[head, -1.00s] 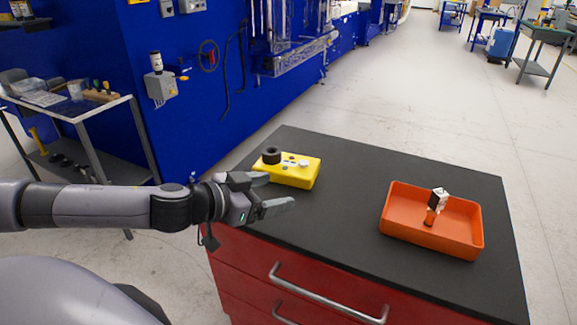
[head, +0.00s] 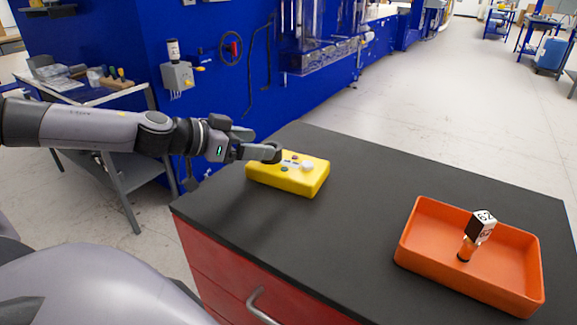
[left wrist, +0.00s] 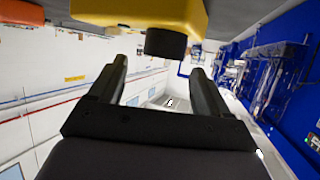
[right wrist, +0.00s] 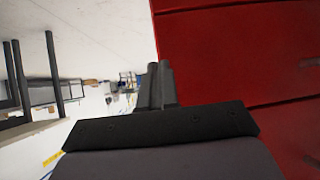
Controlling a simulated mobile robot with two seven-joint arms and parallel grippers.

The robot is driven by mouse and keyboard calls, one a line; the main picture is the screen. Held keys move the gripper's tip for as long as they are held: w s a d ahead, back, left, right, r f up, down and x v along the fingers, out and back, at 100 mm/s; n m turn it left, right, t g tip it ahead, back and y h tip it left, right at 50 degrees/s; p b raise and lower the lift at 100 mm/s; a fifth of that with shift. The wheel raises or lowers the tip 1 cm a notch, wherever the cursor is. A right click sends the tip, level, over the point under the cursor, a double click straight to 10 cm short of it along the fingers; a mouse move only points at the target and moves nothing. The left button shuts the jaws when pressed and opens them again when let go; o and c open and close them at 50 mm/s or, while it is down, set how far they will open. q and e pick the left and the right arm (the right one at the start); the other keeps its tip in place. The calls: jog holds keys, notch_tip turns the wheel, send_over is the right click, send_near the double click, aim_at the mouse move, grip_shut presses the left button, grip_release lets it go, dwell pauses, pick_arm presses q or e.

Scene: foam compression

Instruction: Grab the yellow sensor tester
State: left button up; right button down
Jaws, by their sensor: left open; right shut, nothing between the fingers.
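The yellow sensor tester (head: 290,179) lies on the dark top of the red cabinet, near its far left edge. Its upper face carries small buttons and a pale knob. A black round knob stands at its left end. My left gripper (head: 258,144) is open at that end, partly covering the black knob. In the left wrist view the yellow body (left wrist: 150,12) and black knob (left wrist: 166,43) show just beyond and between the open fingers; contact cannot be told. My right gripper (right wrist: 160,83) is shut and empty, beside the red drawer fronts, and out of the head view.
The middle is clear. A side table (head: 92,97) stands at the left.

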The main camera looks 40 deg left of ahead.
aim_at(288, 164)
pick_arm(q)
jog(key=shift+w+f, duration=0.1)
jog(key=shift+w, duration=0.1)
jog(key=shift+w+d+f+p, duration=0.2)
jog(key=shift+w+p, duration=0.25)
jog(key=shift+p, duration=0.3)
jog(key=shift+w+f, duration=0.7)
jog(key=shift+w, duration=0.05)
jog(key=shift+f, duration=0.2)
jog(key=shift+w+f+b, duration=0.1)
jog(key=shift+w+b, duration=0.25)
jog(key=shift+b, duration=0.3)
jog(key=shift+w+f+b, duration=0.1)
jog(key=shift+w+b, duration=0.15)
jog(key=shift+b, duration=0.15)
jog(key=shift+w+d+b, duration=0.35)
jog(key=shift+b, duration=0.05)
jog(key=shift+w, duration=0.1)
jog(key=c, duration=1.4)
